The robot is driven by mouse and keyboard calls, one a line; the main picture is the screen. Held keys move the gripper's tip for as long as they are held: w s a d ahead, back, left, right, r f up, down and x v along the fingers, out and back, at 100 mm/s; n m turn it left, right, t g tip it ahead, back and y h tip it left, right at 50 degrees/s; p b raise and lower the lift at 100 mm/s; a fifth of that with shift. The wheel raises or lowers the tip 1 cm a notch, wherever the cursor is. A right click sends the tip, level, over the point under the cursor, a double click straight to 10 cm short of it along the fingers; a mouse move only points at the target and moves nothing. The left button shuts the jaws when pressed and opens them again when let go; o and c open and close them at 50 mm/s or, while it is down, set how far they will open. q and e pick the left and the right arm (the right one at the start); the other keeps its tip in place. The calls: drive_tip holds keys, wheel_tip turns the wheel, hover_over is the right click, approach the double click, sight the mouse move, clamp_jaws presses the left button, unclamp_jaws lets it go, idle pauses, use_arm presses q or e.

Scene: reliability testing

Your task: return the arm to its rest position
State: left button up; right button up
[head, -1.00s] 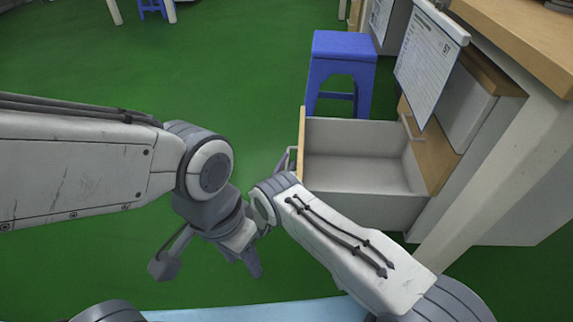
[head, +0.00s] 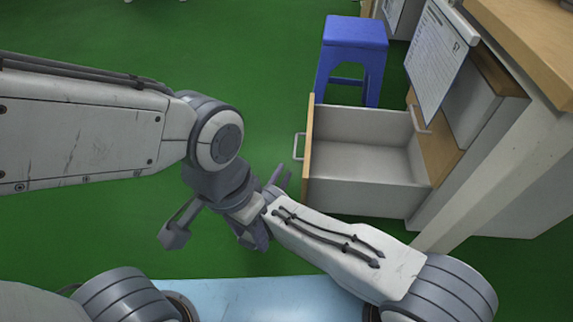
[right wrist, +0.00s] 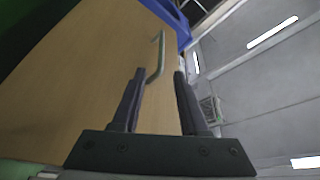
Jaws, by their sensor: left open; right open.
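My right arm comes in from the lower right in the head view, and its gripper (head: 279,179) is partly hidden behind its own wrist. It is left of the drawer's handle (head: 298,147) and apart from it. In the right wrist view the right gripper (right wrist: 159,74) has its two dark fingers apart with nothing held, and the handle (right wrist: 157,62) shows beyond them on the wooden drawer front. My left gripper (head: 212,236) hangs lower, with its fingers spread and empty, close to the right wrist in the picture.
The drawer (head: 365,160) is pulled out and looks empty. A blue stool (head: 352,62) stands behind it. A clipboard with paper (head: 436,62) hangs by the wooden desk top (head: 530,35) at right. Green floor (head: 130,235) is free at left.

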idle(0.5)
drive_tip(key=w+r+n+g+y, duration=0.3)
drive_tip(key=w+r+n+y, duration=0.25)
drive_tip(key=w+r, duration=0.55)
wheel_tip(320, 180, up, 6)
drive_tip(key=d+n+g+y, duration=0.3)
drive_tip(key=n+y, duration=0.1)
drive_tip(key=s+d+r+n+g, duration=0.3)
drive_tip(key=s+d, duration=0.2)
drive_tip(key=s, duration=0.6)
drive_tip(key=s+d+r+n+g, duration=0.2)
drive_tip(key=s+d+g, duration=0.15)
drive_tip(key=s, duration=0.75)
drive_tip(key=s+d+r+n+g, duration=0.3)
drive_tip(key=s+d, duration=0.3)
drive_tip(key=s, duration=0.5)
drive_tip(key=s+a+r+n+g+p, duration=0.1)
drive_tip(key=s+a+r+n+p, duration=0.1)
drive_tip(key=s+a+r+p, duration=0.4)
drive_tip(key=s+a+r+n+g+y+p, duration=0.1)
drive_tip(key=s+a+r+n+p, duration=0.3)
drive_tip(key=r, duration=0.5)
drive_tip(key=s+a+r+n+p, duration=0.1)
drive_tip(key=s+a+r+p, duration=0.2)
drive_tip(key=a+r+p, duration=0.3)
wheel_tip(320, 180, up, 37)
drive_tip(key=d+p, duration=0.1)
drive_tip(key=p, duration=3.5)
drive_tip(key=shift+w+d, duration=0.15)
drive_tip(key=shift+d, duration=0.1)
